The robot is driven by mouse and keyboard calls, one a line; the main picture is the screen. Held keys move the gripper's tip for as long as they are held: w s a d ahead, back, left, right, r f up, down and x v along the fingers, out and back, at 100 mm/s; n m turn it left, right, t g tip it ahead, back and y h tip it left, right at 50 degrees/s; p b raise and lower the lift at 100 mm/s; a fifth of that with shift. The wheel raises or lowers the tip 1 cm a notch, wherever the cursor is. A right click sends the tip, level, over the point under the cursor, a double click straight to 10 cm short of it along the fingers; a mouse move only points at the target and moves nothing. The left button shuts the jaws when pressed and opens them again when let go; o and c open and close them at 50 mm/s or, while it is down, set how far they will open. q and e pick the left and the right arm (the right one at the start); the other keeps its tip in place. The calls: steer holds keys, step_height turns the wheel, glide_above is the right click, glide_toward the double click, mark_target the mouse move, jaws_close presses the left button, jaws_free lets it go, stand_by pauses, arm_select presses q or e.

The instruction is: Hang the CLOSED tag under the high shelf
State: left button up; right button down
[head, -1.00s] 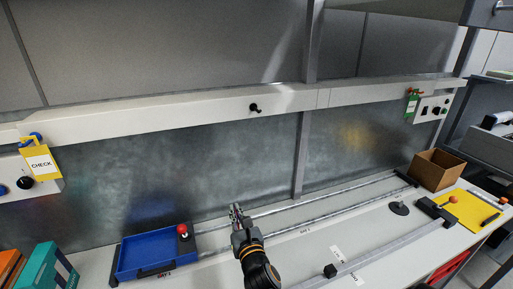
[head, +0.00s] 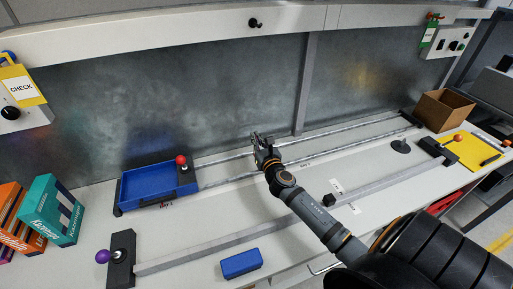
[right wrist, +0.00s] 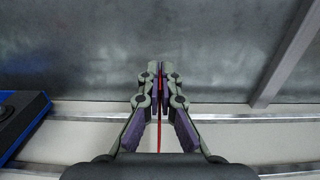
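My right gripper (head: 258,138) is held in front of the grey metal back panel, above the rear of the bench. In the right wrist view its fingers (right wrist: 160,73) are closed on a thin red tag (right wrist: 159,138), seen edge-on. No writing on it can be read, so I cannot confirm that it says CLOSED. A pale shelf beam (head: 150,33) runs across the top of the head view, with a small black hook (head: 254,23) on its front. The gripper is below this hook. My left gripper is out of view.
A yellow CHECK tag (head: 22,89) hangs at the left and a green tag (head: 428,38) at the right. A blue tray (head: 150,187) with a red knob (head: 181,160) sits on rails. Boxes (head: 53,210), a blue block (head: 241,263) and an open carton (head: 443,108) stand on the bench.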

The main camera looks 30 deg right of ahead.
step_height(320, 180, down, 3)
steer(key=shift+w+f+b, duration=0.1)
steer(key=shift+f+b, duration=0.1)
steer(key=shift+b, duration=0.4)
steer(key=c, duration=2.1)
jaws_free()
steer(key=shift+f, duration=0.15)
steer(key=o, duration=0.6)
